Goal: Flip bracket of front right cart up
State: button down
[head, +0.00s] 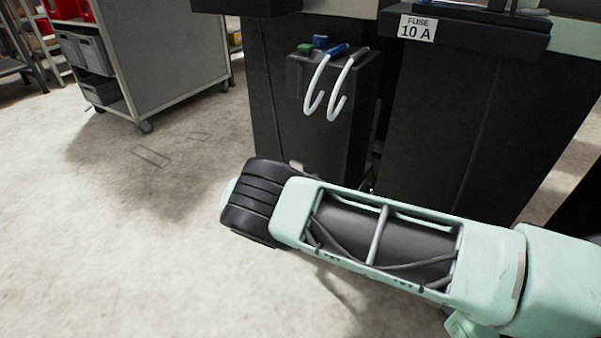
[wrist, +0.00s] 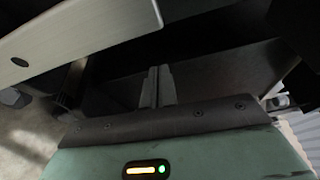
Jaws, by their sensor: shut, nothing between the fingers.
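In the wrist view my gripper (wrist: 158,74) points at a dark area, with its two narrow fingers together and empty. A pale metal bar (wrist: 85,28) with a dark hole crosses the upper left, apart from the fingers in the picture. I cannot tell whether it is the bracket. A small metal fitting (wrist: 278,102) shows at the right edge. In the head view my arm crosses the lower right and my gripper is not seen. No front right cart or bracket can be made out for certain.
A black box (head: 325,75) carries two white curved hooks (head: 340,90). A grey wheeled cart (head: 170,55) with bins stands at the upper left. The floor at left is clear.

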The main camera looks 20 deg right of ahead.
jog(key=v, duration=0.9)
jog(key=shift+f+p, duration=0.3)
jog(key=shift+f, duration=0.05)
jog(key=shift+s, duration=0.1)
jog(key=s+d+r+m+g+y, duration=0.1)
jog(key=s+r+m+g+y, duration=0.1)
jog(key=s+r+m+y, duration=0.75)
jog(key=s+d+r+m+g+y, duration=0.1)
jog(key=s+r+m+g+y, duration=0.15)
jog(key=s+r+m, duration=0.75)
jog(key=s+d+r+m+g+y, duration=0.1)
jog(key=s+r+m+g+y, duration=0.3)
jog(key=s+m, duration=1)
notch_tip(320, 180, up, 33)
jog(key=s+n+t+p, duration=0.1)
jog(key=s+p, duration=0.1)
jog(key=p, duration=2.9)
jog(key=shift+f+y+p, duration=0.2)
jog(key=shift+y+p, duration=0.15)
jog(key=shift+y, duration=0.05)
